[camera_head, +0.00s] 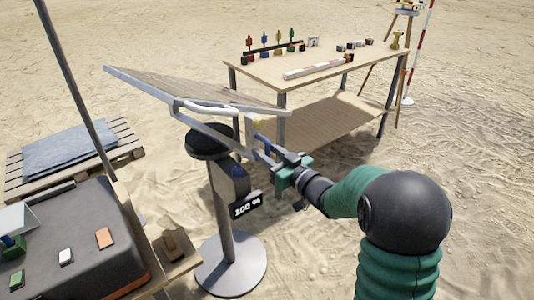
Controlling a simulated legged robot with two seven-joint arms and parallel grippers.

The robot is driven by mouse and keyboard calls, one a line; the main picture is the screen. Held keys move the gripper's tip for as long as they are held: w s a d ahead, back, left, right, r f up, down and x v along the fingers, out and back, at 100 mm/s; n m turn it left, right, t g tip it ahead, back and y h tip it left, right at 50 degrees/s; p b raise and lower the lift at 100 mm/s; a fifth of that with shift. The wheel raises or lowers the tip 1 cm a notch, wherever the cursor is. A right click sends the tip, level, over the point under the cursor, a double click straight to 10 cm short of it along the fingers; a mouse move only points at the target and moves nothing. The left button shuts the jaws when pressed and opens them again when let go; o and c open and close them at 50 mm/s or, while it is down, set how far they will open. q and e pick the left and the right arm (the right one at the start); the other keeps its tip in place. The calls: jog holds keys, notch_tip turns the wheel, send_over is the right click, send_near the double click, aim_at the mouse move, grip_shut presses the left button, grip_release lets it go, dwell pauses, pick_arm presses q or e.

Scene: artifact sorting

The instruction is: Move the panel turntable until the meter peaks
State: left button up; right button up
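The tilted panel (190,88) has a pale frame with a white bar along its lower edge. It is mounted above a dark round turntable (208,142) on a grey post with a round base. The meter (245,206) is a black display on the post, and it seems to read 100 %. My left gripper is not in view.
A wooden table (270,72) behind holds small coloured figures, blocks and a striped bar. A dark-topped bench (75,240) at lower left carries several small blocks. A pallet (75,155) with a grey cloth lies at left. Open sand lies at right.

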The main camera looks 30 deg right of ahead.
grip_shut()
jog(key=shift+d, duration=0.1)
dwell(1.2)
